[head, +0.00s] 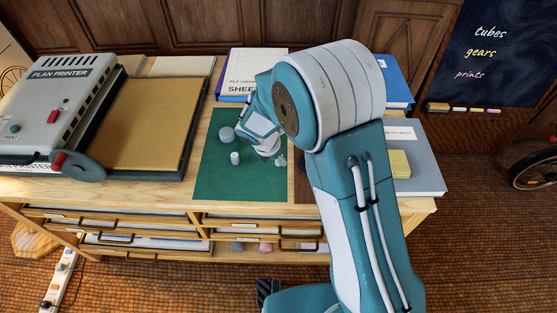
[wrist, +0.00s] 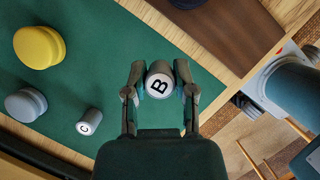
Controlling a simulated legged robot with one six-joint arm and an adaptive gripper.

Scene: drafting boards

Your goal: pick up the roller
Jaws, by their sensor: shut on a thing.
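My gripper (wrist: 158,88) is shut on a light grey cylinder marked B (wrist: 159,83), with a finger against each side. Its lettered end faces the wrist camera. A smaller grey cylinder marked C (wrist: 90,121) stands apart on the green mat (wrist: 105,60). A round grey piece (wrist: 25,104) and a yellow one (wrist: 39,46) are also on the mat. In the head view, my gripper (head: 268,154) is low over the mat (head: 230,183). I cannot tell whether the held cylinder touches the mat. No piece is labelled as a roller.
A plan printer (head: 65,95) with a tan bed (head: 135,125) stands left of the mat. Books and a grey binder (head: 425,170) with a yellow pad (head: 399,163) lie on the right. Drawers (head: 125,238) run below the worktop. The mat's front left is bare.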

